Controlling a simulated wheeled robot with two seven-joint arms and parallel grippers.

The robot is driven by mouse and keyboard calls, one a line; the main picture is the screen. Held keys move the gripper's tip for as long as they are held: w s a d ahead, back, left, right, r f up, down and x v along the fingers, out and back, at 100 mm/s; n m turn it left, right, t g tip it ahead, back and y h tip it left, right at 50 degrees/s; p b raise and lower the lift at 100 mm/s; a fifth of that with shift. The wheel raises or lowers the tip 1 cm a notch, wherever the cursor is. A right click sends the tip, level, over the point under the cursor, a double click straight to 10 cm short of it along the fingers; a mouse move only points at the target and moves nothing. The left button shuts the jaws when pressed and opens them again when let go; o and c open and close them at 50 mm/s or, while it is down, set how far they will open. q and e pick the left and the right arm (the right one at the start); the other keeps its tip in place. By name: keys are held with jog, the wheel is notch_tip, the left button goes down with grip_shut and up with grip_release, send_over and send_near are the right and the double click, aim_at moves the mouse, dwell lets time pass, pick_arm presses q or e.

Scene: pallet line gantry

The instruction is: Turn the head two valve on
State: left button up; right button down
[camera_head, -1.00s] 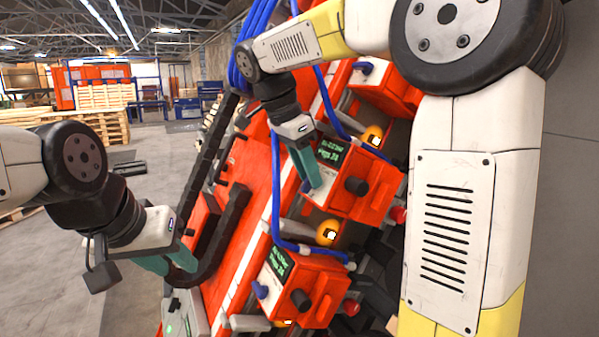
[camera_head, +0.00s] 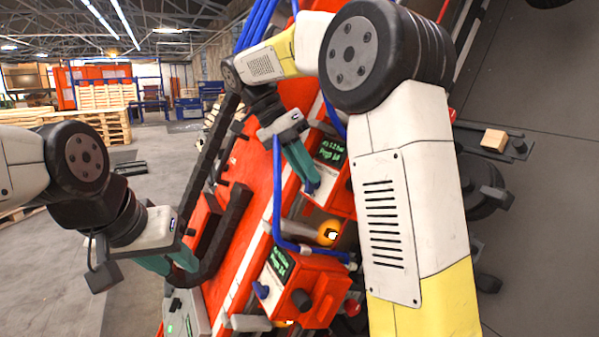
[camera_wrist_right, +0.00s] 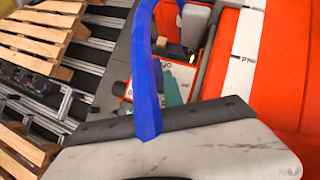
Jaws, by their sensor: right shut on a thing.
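A red valve box (camera_head: 340,196) with a green-lettered display is on the slanted red gantry, partly hidden behind my right arm. My right gripper (camera_head: 312,184) reaches down to its left side and is shut on the small blue valve handle there, which the fingers mostly cover. In the right wrist view the teal fingers (camera_wrist_right: 172,92) show in part behind a blue hose. A lower red box (camera_head: 318,285) has its own blue handle (camera_head: 261,290) and a black knob. I cannot read the head numbers.
Blue hoses (camera_head: 277,190) run down the gantry close to my right gripper. The black curved bar (camera_head: 232,230) stands near my left gripper. A yellow-orange round part (camera_head: 330,233) sits between the boxes.

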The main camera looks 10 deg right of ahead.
jog(key=c, duration=1.5)
grip_release()
jog(key=shift+o, duration=0.2)
jog(key=v, duration=0.7)
jog(key=shift+a+r, duration=0.2)
jog(key=shift+r, duration=0.15)
